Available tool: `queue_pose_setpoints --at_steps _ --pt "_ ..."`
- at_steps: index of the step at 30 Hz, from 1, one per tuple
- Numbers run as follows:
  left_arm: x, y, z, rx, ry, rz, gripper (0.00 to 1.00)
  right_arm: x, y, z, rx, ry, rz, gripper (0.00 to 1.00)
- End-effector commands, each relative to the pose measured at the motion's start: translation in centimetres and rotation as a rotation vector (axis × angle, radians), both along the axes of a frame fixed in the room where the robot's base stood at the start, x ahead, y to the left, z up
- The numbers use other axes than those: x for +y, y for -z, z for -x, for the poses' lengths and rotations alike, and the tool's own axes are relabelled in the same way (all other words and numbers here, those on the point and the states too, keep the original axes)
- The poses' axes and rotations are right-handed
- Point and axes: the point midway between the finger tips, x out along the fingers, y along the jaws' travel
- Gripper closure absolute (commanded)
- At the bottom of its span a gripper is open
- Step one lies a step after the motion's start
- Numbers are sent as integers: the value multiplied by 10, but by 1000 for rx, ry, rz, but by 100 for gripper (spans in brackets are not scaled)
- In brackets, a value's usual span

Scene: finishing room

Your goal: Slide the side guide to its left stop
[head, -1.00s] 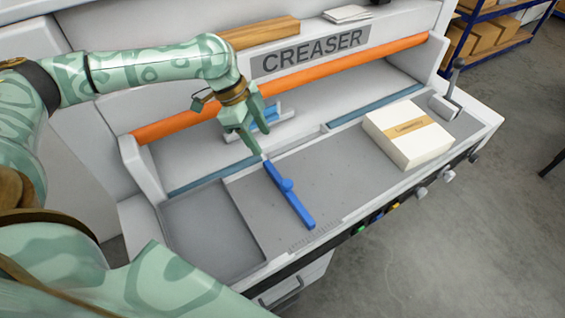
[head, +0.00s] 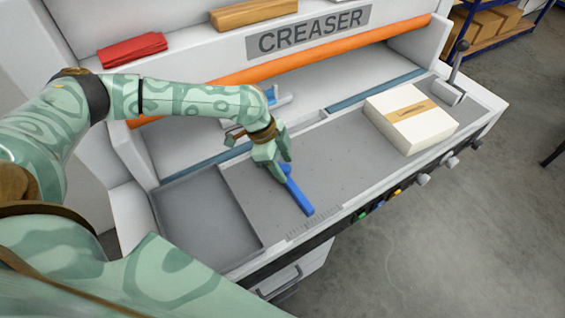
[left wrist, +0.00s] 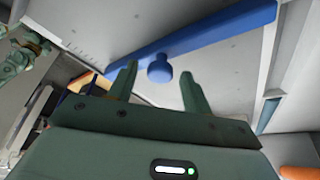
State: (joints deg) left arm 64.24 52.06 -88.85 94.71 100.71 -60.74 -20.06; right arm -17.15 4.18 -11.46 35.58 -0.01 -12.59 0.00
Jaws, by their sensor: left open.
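The side guide is a blue bar (head: 301,196) lying across the grey bed (head: 340,160) of the creaser, with a round blue knob (left wrist: 160,70) on it. My left gripper (head: 283,172) is over the guide's far part and hides the knob in the head view. In the left wrist view, the open fingers (left wrist: 158,82) stand on either side of the knob, with gaps to it. I cannot tell whether the fingertips touch the bar.
A recessed grey tray (head: 205,225) is left of the guide. A white box with a tan band (head: 410,118) sits on the bed at the right, near a lever (head: 457,65). The orange bar (head: 330,60) runs behind. Bed is clear between guide and box.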

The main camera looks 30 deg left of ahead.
Motion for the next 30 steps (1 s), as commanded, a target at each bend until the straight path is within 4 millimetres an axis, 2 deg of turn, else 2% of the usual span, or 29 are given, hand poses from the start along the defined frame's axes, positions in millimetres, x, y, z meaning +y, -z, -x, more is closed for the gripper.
queue_pose_setpoints --at_steps 3,4,9,14,17,22,26,30 --pt "0 0 0 0 0 0 50 -1 0 0 0 0 1 64" --pt "0 0 0 0 0 0 53 -1 0 0 0 0 1 64" --pt "0 -1 0 0 0 0 100 -4 0 0 1 -2 5 64" --pt "2 -2 4 2 -1 0 100 -5 -5 0 -1 -2 7 64" --pt "11 -6 19 5 -3 -1 100 -6 -22 -3 -7 -2 8 64" --pt "33 -7 56 9 -3 -2 100 -8 -52 -7 -16 -4 11 64" --pt "44 -4 74 5 0 -3 100 -9 -63 -7 -17 -4 11 64" --pt "47 -1 80 3 2 -2 100 -8 -64 -4 -14 -4 11 64"
